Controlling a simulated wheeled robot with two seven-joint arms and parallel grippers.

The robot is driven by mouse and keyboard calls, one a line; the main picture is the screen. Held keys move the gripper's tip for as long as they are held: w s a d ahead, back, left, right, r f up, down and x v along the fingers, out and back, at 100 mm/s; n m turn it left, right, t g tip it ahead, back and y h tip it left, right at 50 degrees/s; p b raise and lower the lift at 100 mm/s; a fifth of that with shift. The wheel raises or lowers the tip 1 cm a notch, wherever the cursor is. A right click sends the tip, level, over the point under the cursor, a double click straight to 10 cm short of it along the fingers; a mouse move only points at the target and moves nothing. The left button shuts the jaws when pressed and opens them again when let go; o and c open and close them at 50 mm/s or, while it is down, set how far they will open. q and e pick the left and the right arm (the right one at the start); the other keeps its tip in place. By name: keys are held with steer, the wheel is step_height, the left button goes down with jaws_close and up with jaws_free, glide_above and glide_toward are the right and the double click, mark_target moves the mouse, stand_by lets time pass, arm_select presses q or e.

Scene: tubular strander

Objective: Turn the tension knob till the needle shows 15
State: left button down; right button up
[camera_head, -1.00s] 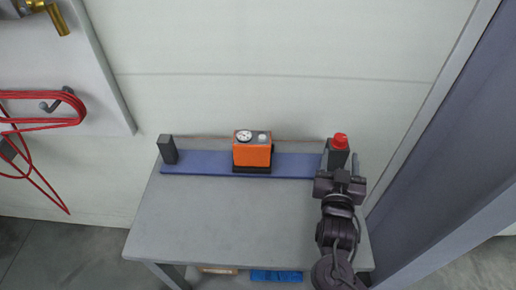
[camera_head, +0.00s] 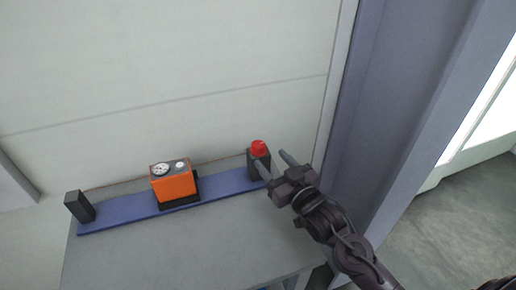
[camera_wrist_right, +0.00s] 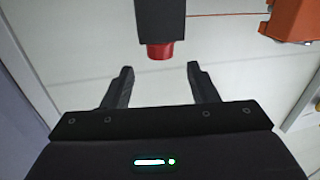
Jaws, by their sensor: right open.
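The red knob (camera_head: 258,147) sits on top of a dark post (camera_head: 259,165) at the right end of the blue rail. In the right wrist view, the red knob (camera_wrist_right: 159,52) lies just beyond the fingertips, roughly centred between them. The orange gauge box (camera_head: 173,186) stands mid-rail with a round white dial (camera_head: 161,169); its needle is too small to read. My right gripper (camera_head: 274,161) is open and empty, close to the knob on its near right side. In the wrist view the gripper (camera_wrist_right: 160,70) shows a clear gap between its fingers. My left gripper is out of view.
The blue rail (camera_head: 130,211) runs along the back of the grey table (camera_head: 180,255). Another dark post (camera_head: 80,206) stands at its left end. A thin wire (camera_wrist_right: 228,14) runs from the knob's post towards the orange box. A grey-blue pillar (camera_head: 400,100) rises at the right.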

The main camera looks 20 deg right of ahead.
mark_target(262, 150)
steer(key=p+x, duration=0.1)
steer(key=x, duration=0.6)
steer(key=shift+w+a, duration=0.1)
steer(key=shift+w, duration=0.3)
steer(key=c, duration=0.9)
